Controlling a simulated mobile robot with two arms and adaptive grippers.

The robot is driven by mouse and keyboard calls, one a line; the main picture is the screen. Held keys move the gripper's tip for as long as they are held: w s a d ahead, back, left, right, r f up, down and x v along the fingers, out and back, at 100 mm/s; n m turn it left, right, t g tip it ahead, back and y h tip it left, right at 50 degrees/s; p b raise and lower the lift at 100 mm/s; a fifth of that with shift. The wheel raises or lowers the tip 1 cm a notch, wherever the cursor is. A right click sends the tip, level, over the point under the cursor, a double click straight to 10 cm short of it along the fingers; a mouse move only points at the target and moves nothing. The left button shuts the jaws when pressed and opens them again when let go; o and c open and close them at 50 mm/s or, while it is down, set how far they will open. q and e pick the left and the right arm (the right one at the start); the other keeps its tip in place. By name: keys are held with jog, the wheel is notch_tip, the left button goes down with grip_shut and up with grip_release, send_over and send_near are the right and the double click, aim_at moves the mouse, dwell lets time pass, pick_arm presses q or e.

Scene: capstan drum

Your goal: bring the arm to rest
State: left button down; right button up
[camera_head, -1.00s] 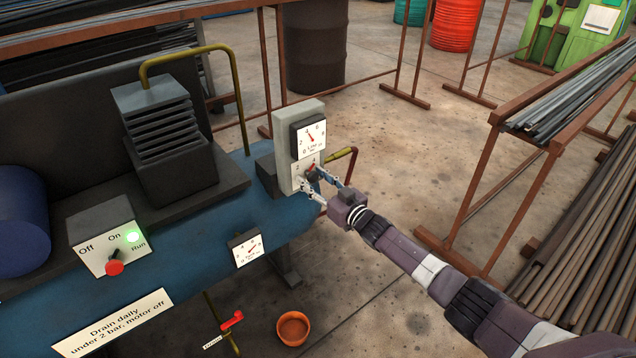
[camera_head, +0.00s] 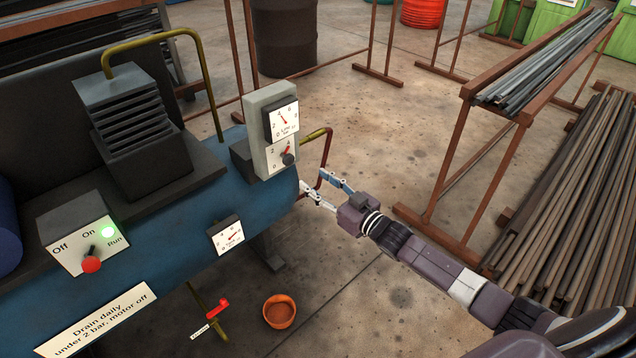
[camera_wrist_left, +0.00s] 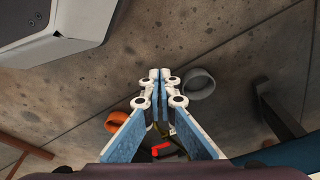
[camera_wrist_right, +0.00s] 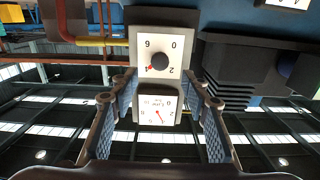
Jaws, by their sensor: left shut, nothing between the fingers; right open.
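My right gripper (camera_head: 318,188) is open and empty. It is off to the lower right of the dark regulator knob (camera_head: 288,159) on the grey gauge box (camera_head: 259,117), with a gap between. In the right wrist view the knob (camera_wrist_right: 160,62) and its dial appear upside down beyond the open fingers (camera_wrist_right: 160,100), with the red pointer near 4. The line gauge (camera_head: 283,120) is above the knob. My left gripper (camera_wrist_left: 159,76) is shut and empty, seen only in the left wrist view, above the floor.
The blue tank (camera_head: 175,225) carries a switch box (camera_head: 80,235) with a green lamp and a tank gauge (camera_head: 228,235). A red drain valve (camera_head: 218,308) and an orange bowl (camera_head: 279,312) are below. A rack of bars (camera_head: 530,75) stands right; floor between is open.

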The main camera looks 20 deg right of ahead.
dwell(0.4)
